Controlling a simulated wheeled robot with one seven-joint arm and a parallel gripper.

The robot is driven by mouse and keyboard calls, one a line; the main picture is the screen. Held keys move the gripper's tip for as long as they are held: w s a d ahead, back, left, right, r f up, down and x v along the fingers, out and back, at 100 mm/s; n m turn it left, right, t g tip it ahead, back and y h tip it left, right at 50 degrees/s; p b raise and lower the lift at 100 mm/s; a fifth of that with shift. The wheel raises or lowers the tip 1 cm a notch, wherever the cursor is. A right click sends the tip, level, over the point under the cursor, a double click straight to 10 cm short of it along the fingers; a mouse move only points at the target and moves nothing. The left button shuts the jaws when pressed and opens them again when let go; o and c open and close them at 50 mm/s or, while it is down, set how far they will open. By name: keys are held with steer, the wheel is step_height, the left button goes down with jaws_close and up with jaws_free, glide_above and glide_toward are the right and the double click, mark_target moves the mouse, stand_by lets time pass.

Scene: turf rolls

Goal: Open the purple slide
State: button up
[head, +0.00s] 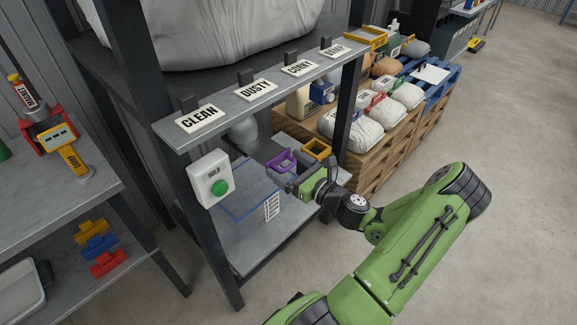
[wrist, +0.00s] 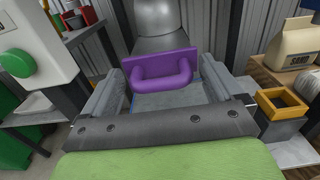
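The purple slide (head: 281,160) is a small plate with a loop handle, below the sign shelf in the head view. In the wrist view the purple slide (wrist: 162,68) faces me, beneath a grey spout. My gripper (wrist: 163,80) is open, with one grey finger on each side of the handle and visible gaps between. In the head view my gripper (head: 291,179) is just in front of and below the slide, and part of the fingers is hard to make out. I cannot tell how deep the handle is between the fingers.
A yellow square frame (head: 317,149) is close on the right. A white box with a green button (head: 220,187) is on the left post. The shelf with signs (head: 256,89) overhangs the slide. Pallets of bags (head: 351,131) stand behind right; the floor at right is clear.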

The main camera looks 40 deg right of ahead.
steer(key=s+p, duration=0.3)
steer(key=s, duration=1.2)
steer(key=shift+s+d, duration=0.2)
steer(key=shift+s, duration=0.2)
steer(key=w+a+r+n+g+y+p, duration=0.2)
steer(key=w+a+r+n+g+y, duration=0.1)
steer(key=a+n+g, duration=0.6)
steer(key=w+a+r+n+g+y+p, duration=0.35)
steer(key=a+n, duration=0.35)
steer(key=n, duration=0.3)
steer(key=s+a+r+n+h+p, duration=0.2)
steer(key=s+a+r+n+h, duration=0.1)
steer(key=r+n, duration=0.5)
steer(key=s+a+r+n+h+p, duration=0.2)
steer(key=s+a+r+n+h, duration=0.2)
steer(key=a+r+n, duration=0.3)
step_height(320, 180, up, 5)
steer(key=shift+s+f+n, duration=0.15)
steer(key=shift+s+n, duration=0.4)
steer(key=shift+n, duration=0.25)
